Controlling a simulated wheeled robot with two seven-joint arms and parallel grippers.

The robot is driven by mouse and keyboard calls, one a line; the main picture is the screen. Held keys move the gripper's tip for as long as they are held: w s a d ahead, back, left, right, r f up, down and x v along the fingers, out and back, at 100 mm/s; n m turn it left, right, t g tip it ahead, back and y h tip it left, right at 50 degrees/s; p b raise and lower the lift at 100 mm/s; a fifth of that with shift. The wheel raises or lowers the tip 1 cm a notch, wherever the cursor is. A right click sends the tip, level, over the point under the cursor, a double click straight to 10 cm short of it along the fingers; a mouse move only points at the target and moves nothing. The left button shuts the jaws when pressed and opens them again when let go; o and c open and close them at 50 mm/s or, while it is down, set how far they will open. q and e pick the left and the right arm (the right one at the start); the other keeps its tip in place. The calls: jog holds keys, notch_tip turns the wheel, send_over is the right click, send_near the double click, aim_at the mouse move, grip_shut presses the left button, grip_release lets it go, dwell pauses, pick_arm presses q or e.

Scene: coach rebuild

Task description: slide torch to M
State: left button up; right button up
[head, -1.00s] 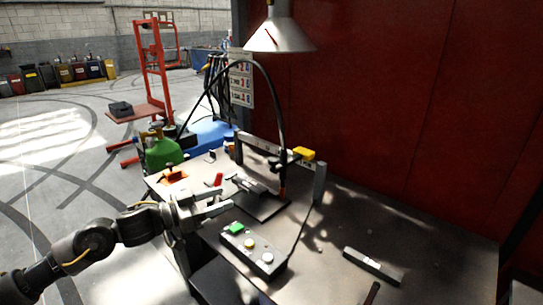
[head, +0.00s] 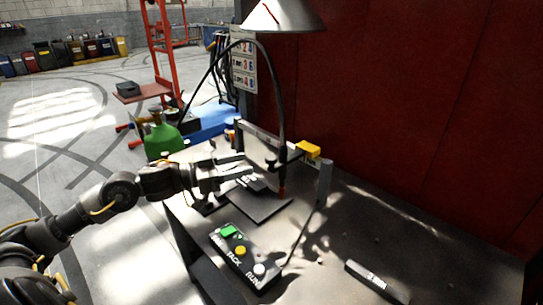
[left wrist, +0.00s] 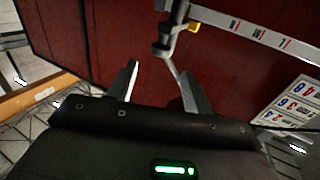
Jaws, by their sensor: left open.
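The torch (head: 282,175) hangs upright from its carriage on the rail, with an orange tip over a dark plate and a black hose looping from it. A yellow block (head: 308,149) sits near the rail's right end. The rail (head: 260,138) runs along the back of the bench; its marks are too small to read, so I cannot pick out M. In the left wrist view the rail (left wrist: 255,32) shows red marks on white. My left gripper (head: 248,164) is open and empty, left of the torch and apart from it. Its fingers (left wrist: 158,72) show empty in the wrist view.
A control box (head: 245,256) with green, yellow and white buttons stands at the bench front. A grey bar (head: 377,281) lies at the right. A lamp (head: 283,16) hangs above. A post (head: 324,183) stands at the rail's right end. The right of the bench is mostly clear.

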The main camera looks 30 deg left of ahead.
aim_at(271, 157)
pick_arm(q)
jog(key=p+x, duration=0.2)
jog(key=x, duration=0.6)
jog(key=shift+w+d, duration=0.4)
pick_arm(e)
jog(key=shift+w+a+r, duration=0.15)
jog(key=shift+w+r, duration=0.2)
jog(key=shift+r, duration=0.25)
jog(key=shift+w+a+r, duration=0.15)
jog(key=shift+w+r, duration=0.15)
jog(key=shift+r, duration=0.25)
pick_arm(q)
grip_shut()
pick_arm(e)
jog(key=shift+d, duration=0.2)
